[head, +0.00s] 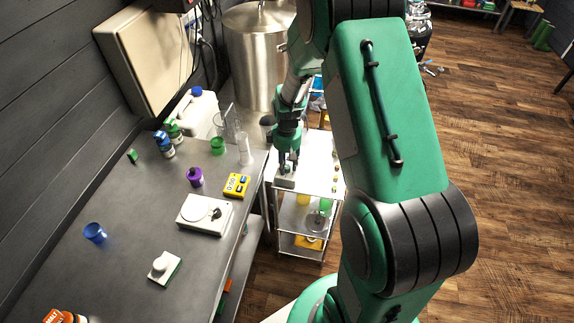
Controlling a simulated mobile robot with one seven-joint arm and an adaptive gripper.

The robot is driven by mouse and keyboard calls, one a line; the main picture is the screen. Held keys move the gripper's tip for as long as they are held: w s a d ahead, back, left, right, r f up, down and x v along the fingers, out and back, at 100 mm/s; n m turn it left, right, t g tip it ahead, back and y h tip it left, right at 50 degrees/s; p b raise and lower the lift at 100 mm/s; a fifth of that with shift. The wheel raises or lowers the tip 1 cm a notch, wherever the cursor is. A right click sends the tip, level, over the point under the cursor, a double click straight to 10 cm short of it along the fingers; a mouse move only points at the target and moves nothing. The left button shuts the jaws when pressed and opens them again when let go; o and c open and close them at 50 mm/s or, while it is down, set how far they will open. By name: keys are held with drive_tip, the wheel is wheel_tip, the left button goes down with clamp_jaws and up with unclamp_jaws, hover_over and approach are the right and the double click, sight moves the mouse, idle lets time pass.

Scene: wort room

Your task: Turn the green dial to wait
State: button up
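My gripper (288,164) points down over the white-topped cart, with its fingertips at a small pale box (284,182) near the cart's left edge. The fingers appear slightly apart, but whether they hold a knob on the box is too small to tell. No dial marking or the word wait can be read. On the grey bench, another small white box (172,277) with a green edge carries a round white knob (160,264); my gripper is far from it. I cannot tell which of the two is the green dial.
The white cart (312,150) stands right of the bench (120,245). The bench holds a white device (204,214), a yellow button box (237,185), a purple bottle (195,177), a blue cup (95,233) and a white jug (197,112). A steel kettle (256,60) stands behind.

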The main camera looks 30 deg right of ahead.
clamp_jaws()
drive_tip(key=shift+m, duration=0.5)
drive_tip(key=m+p, duration=0.1)
drive_tip(key=m, duration=0.1)
drive_tip(key=shift+m, duration=0.4)
drive_tip(key=m+p, duration=0.1)
drive_tip(key=m, duration=0.2)
drive_tip(key=shift+m, duration=0.3)
drive_tip(key=m+p, duration=0.1)
drive_tip(key=m, duration=0.4)
drive_tip(key=shift+p, duration=0.3)
drive_tip(key=m, duration=0.5)
drive_tip(key=shift+p, duration=0.4)
drive_tip(key=shift+m, duration=0.4)
